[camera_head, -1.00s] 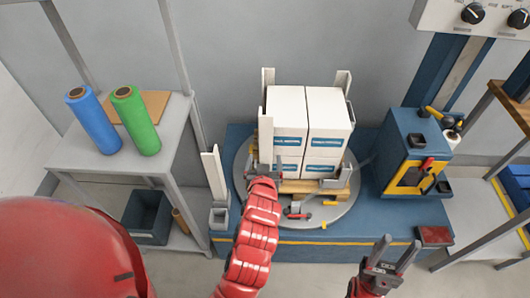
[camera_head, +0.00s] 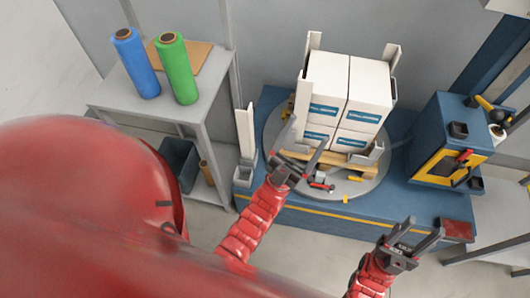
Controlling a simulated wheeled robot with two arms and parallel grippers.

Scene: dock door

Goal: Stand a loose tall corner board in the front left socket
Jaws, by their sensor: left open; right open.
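The carton stack (camera_head: 340,100) sits on a pallet on the round turntable (camera_head: 372,186). A pale tall corner board (camera_head: 301,98) stands upright at the stack's front left corner; its foot and the front left socket are hidden behind my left gripper (camera_head: 307,133). That gripper is open just in front of the corner; I cannot tell whether it touches the board. Other boards stand at the back left (camera_head: 314,41) and back right (camera_head: 391,55). Another tall board (camera_head: 245,130) stands in a holder left of the turntable. My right gripper (camera_head: 424,226) is open and empty at the platform's front edge.
A side table (camera_head: 112,95) at left holds a blue roll (camera_head: 136,64) and a green roll (camera_head: 177,70). A blue and yellow machine (camera_head: 446,140) stands right of the turntable. A red pad (camera_head: 457,230) lies on the platform's front right. Small tools lie at the pallet's front.

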